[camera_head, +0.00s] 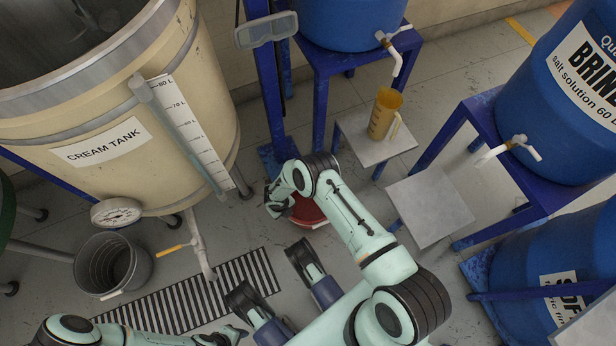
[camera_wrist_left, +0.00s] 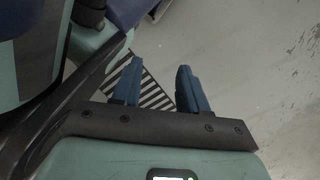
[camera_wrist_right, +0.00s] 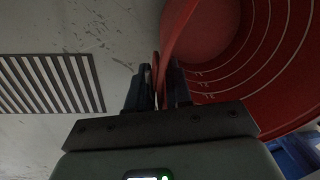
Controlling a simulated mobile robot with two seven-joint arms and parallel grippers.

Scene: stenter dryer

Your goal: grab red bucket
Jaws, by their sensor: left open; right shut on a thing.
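The red bucket (camera_head: 307,211) stands below my right wrist in the head view, mostly hidden by my right arm. In the right wrist view the red bucket (camera_wrist_right: 262,50) fills the upper right, its inside with ring lines showing. In the head view the left arm is at the bottom left.
The cream tank (camera_head: 150,130) stands left, with a grey bucket (camera_head: 112,264) by its drain valve. A striped floor grate (camera_head: 215,295) lies in front. A yellow jug (camera_head: 384,113) sits on a small stand. Blue barrels (camera_head: 560,110) on blue frames stand right.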

